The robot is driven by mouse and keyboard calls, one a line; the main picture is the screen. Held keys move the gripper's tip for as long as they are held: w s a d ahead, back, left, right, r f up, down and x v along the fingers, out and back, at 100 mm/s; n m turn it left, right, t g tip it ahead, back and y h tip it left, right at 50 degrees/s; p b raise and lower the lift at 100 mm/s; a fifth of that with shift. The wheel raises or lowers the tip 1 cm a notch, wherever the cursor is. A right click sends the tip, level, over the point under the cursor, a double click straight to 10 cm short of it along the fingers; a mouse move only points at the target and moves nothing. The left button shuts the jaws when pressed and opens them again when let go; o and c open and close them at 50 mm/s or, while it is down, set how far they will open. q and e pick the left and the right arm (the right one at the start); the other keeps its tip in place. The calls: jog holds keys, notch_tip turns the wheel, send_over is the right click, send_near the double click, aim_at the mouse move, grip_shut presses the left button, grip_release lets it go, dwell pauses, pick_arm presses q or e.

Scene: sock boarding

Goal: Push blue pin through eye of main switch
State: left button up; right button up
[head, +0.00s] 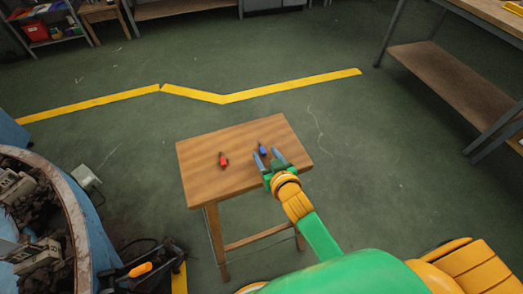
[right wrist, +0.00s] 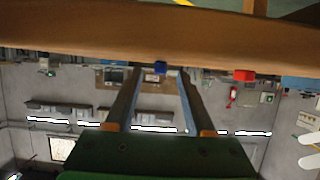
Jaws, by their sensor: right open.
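The blue pin (head: 263,149) is on the small wooden table, just beyond the tips of my right gripper (head: 267,155). In the right wrist view, which appears upside down, the blue pin (right wrist: 160,68) shows between the far ends of the fingers (right wrist: 157,74). I cannot tell whether the fingers touch it. A red pin (head: 223,160) lies to the left on the same table and also shows in the right wrist view (right wrist: 244,75). I cannot make out the main switch. My left gripper is not in view.
The wooden table (head: 202,152) has bare room around the pins. A round blue container (head: 92,232) with grey boxes stands at the left, near a dark tool with an orange handle (head: 140,269). A workbench (head: 440,75) is at right. Green floor lies open between.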

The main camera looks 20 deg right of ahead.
jog(key=shift+w+f, duration=0.3)
jog(key=shift+w, duration=0.2)
jog(key=shift+s+r, duration=0.1)
grip_shut()
